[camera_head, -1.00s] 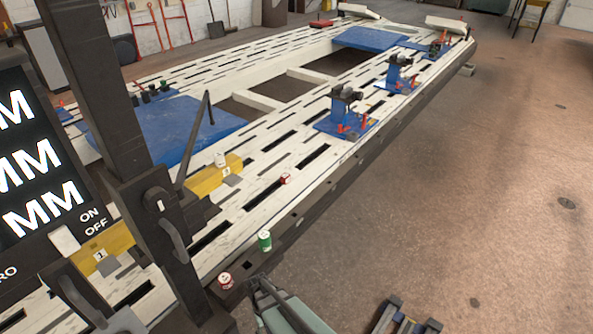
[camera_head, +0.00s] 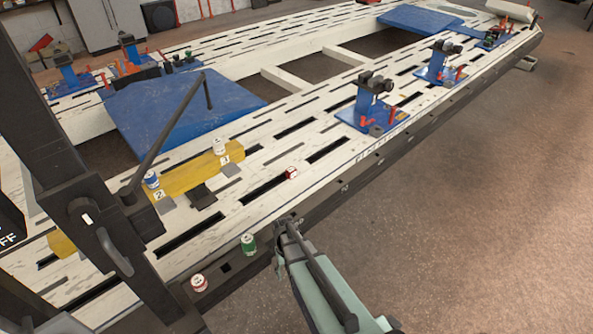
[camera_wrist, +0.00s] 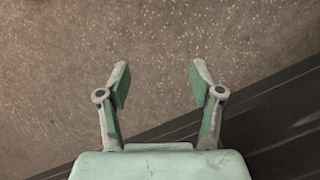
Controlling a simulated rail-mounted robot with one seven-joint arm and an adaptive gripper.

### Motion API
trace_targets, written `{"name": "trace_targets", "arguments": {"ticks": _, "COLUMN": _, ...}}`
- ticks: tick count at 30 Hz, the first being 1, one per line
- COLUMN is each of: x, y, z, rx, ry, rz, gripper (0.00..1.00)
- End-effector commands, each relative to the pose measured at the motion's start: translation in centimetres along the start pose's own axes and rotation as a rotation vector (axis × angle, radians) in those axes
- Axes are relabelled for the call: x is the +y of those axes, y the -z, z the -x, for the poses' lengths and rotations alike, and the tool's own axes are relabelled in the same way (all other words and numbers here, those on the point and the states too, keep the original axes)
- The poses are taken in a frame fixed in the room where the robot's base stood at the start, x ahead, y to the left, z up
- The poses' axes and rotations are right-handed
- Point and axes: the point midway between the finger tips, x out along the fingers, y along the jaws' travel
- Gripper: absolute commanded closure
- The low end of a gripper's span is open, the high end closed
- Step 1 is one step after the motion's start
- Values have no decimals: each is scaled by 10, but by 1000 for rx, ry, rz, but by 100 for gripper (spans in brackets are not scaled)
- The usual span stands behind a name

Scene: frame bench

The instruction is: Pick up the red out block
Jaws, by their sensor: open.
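A small red block (camera_head: 291,173) with a whitish face sits on the slotted white bench (camera_head: 330,191), near its front edge. It is not visible in the wrist view. A red-and-white can-shaped piece (camera_head: 199,283) stands on the dark front ledge to the lower left. Which of the two is called the out block I cannot tell. My gripper (camera_wrist: 159,85) is open and empty in the wrist view, with only floor between its fingers. In the head view my pale green arm reaches up from the bottom, below and apart from the red block; its fingers are not clear there.
A green can (camera_head: 248,244) stands on the front ledge beside my arm. A yellow bar (camera_head: 190,176) carries white (camera_head: 219,147) and blue (camera_head: 151,179) cans. Blue stands (camera_head: 372,114) rise farther along the bench. A dark post stands at left. The floor at right is clear.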

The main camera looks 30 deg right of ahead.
Motion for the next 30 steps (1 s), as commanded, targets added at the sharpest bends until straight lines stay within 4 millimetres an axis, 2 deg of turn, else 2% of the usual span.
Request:
{"name": "trace_targets", "arguments": {"ticks": 11, "x": 8, "y": 87, "z": 36, "rx": 47, "ry": 14, "rz": -188, "gripper": 34}}
{"name": "trace_targets", "arguments": {"ticks": 17, "x": 20, "y": 156, "z": 77, "rx": 85, "ry": 30, "rz": -348, "gripper": 34}}
{"name": "trace_targets", "arguments": {"ticks": 20, "x": 29, "y": 201, "z": 110, "rx": 109, "ry": 44, "rz": -458, "gripper": 34}}
{"name": "trace_targets", "arguments": {"ticks": 23, "x": 43, "y": 247, "z": 153, "rx": 135, "ry": 62, "rz": -583, "gripper": 34}}
{"name": "trace_targets", "arguments": {"ticks": 27, "x": 65, "y": 307, "z": 221, "rx": 170, "ry": 91, "rz": -761, "gripper": 34}}
{"name": "trace_targets", "arguments": {"ticks": 30, "x": 80, "y": 340, "z": 270, "rx": 191, "ry": 114, "rz": -879, "gripper": 34}}
